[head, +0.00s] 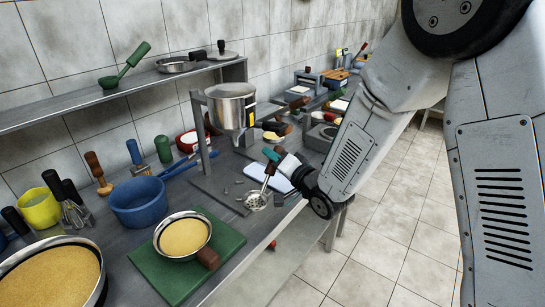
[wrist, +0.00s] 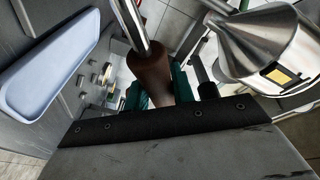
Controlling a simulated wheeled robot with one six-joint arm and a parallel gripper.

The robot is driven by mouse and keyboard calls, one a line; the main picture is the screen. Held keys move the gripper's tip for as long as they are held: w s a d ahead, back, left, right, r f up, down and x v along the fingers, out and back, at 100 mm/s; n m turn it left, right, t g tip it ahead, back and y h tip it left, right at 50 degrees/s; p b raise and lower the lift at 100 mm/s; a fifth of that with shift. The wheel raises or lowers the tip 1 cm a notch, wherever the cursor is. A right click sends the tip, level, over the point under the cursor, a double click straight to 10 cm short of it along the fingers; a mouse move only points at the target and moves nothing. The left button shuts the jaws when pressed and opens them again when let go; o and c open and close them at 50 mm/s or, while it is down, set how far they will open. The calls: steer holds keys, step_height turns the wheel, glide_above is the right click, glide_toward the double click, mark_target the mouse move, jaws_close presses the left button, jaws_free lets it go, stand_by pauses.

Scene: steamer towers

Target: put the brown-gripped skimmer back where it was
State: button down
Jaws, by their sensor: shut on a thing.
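My gripper (head: 273,160) is over the counter in the head view, its teal fingers closed on the brown grip of the skimmer. In the wrist view the brown grip (wrist: 151,72) sits between the teal fingers, with the steel shaft running up out of the frame. The skimmer's round perforated head (head: 257,201) hangs down near the counter's front edge. I cannot tell whether it touches the counter. The skimmer's head is out of the wrist view.
A steel hopper (head: 232,104) on a stand is behind my gripper; it also shows in the wrist view (wrist: 270,42). A pale blue tray (head: 278,182) lies beside the skimmer. Small grey pieces (head: 238,182) lie nearby. A blue bowl (head: 138,203) and green board (head: 165,273) stand left.

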steer(key=shift+d, duration=0.15)
steer(key=shift+f, duration=0.25)
steer(key=shift+s+f, duration=0.1)
steer(key=shift+f, duration=3.15)
steer(key=c, duration=1.1)
jaws_free()
steer(key=v, duration=0.7)
steer(key=shift+s+d, duration=0.2)
steer(key=shift+s, duration=0.1)
